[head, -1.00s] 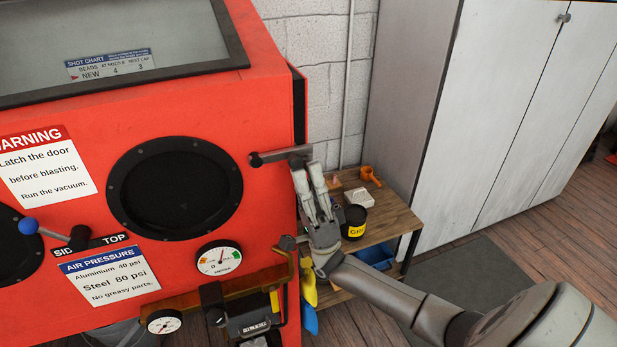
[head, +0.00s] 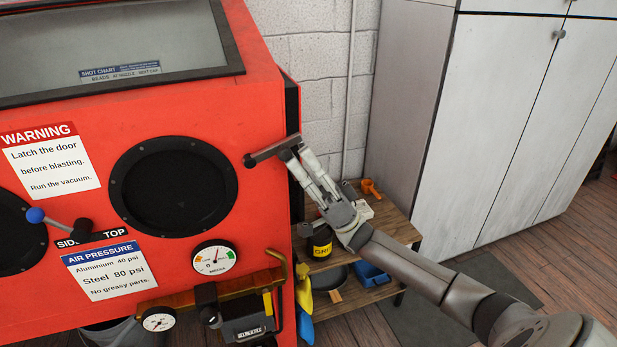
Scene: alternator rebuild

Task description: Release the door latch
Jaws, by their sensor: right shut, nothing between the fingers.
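The door latch is a dark bar handle (head: 272,151) at the right front edge of the red blasting cabinet (head: 262,110). A round knob sits at its left end, and the bar slopes up to the right. My right gripper (head: 292,160) is shut and empty. Its fingertips are at the right part of the bar, just below it, and appear to touch it. The fingers lie beside the bar, not around it. My left gripper is out of view.
A wooden shelf unit (head: 398,228) stands right of the cabinet, with a black can (head: 320,243), an orange item (head: 370,188) and a blue bin (head: 372,273). A grey locker (head: 480,110) stands behind. A blue-knobbed lever (head: 36,215) and pressure gauge (head: 217,257) are on the cabinet front.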

